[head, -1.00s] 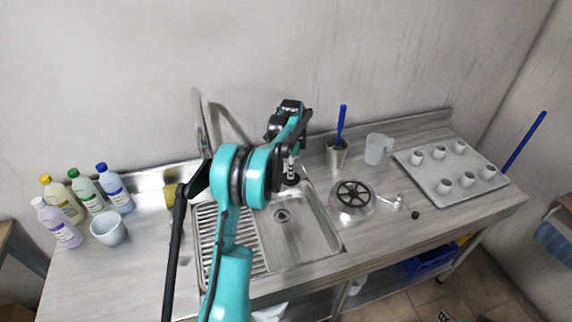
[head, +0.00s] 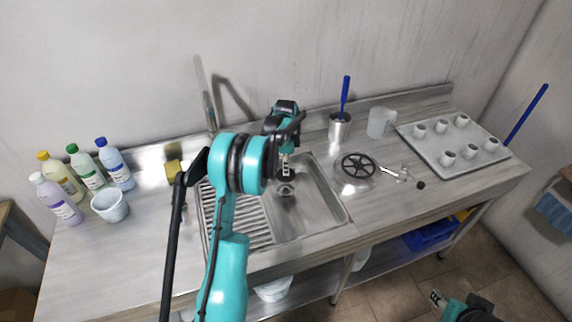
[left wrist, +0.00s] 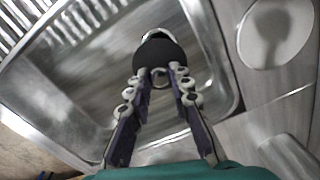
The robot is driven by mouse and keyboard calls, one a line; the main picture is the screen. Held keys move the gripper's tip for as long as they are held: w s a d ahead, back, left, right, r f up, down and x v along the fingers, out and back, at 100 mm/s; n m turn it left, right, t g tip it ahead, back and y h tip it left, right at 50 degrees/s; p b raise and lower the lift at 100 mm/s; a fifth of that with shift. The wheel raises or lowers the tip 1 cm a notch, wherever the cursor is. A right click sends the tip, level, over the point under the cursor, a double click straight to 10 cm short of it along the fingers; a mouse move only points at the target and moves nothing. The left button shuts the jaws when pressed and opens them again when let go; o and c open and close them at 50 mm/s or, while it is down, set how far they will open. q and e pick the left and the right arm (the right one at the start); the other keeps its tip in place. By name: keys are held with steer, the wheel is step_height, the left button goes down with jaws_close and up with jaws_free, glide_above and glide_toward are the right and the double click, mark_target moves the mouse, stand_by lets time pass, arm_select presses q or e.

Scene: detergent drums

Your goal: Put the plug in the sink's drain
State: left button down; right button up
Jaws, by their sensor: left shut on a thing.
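The black plug (left wrist: 160,52) hangs by its ring from my left gripper, whose fingertips (left wrist: 160,78) are shut on the ring in the left wrist view. In the head view the plug (head: 286,175) is inside the sink basin's outline, below my left gripper (head: 285,160). The drain (head: 286,190) shows just in front of the plug in the head view; in the left wrist view the plug mostly covers it. The plug looks apart from the drain, but its exact height is unclear. My right gripper (head: 438,298) is low at the right, away from the counter, its jaws unclear.
The sink (head: 318,218) has a ribbed drainboard at its left and a tap (head: 208,105) behind. Several bottles and a white tub (head: 109,205) stand left.

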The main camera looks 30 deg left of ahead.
arm_select(q)
steer(key=shift+f+b, duration=1.9)
steer(key=shift+f, duration=1.65)
steer(key=shift+f+b, duration=0.7)
steer(key=shift+f, duration=0.25)
steer(key=c, duration=1.3)
jaws_free()
step_height(320, 180, up, 12)
steer(key=shift+r, duration=0.1)
steer(key=s+d+r+n+t, duration=0.4)
steer(key=s+d+r+n, duration=0.2)
steer(key=s+d+r, duration=0.6)
steer(key=s+d+f+n+t, duration=0.1)
steer(key=s+d+f+n, duration=0.1)
steer(key=s, duration=0.6)
steer(key=s+d+f+n+t, duration=0.2)
steer(key=s+d+f+n, duration=0.1)
steer(key=s+d, duration=0.4)
steer(key=shift+s+d+f+n, duration=0.2)
steer(key=shift+s+f+n, duration=0.1)
steer(key=shift+s+f, duration=0.55)
